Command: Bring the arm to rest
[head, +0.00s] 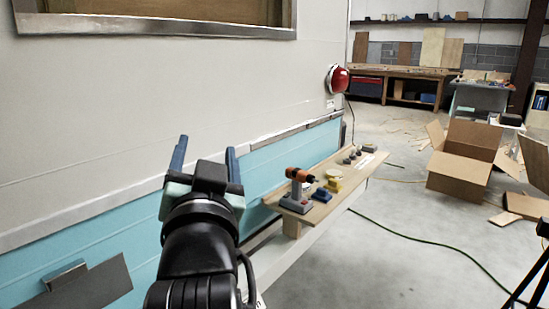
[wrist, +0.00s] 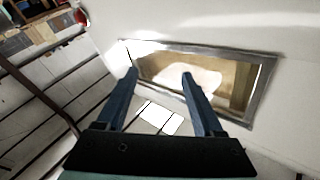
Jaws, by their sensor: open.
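My gripper (head: 206,165) is raised in front of the camper wall (head: 120,120) in the head view, with its fingers pointing up and away. In the wrist view my gripper (wrist: 159,78) has its two blue fingers spread wide apart, with nothing between them. The fingers point toward a metal-framed window (wrist: 262,88) in the wall. The window frame (head: 160,27) also shows at the top left of the head view. I cannot tell the exact gap between the fingers and the wall.
A wooden shelf (head: 340,190) along the wall holds an orange and grey drill (head: 299,188) and several small items. A red round lamp (head: 338,78) juts from the wall. An open cardboard box (head: 462,165) stands on the floor at right.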

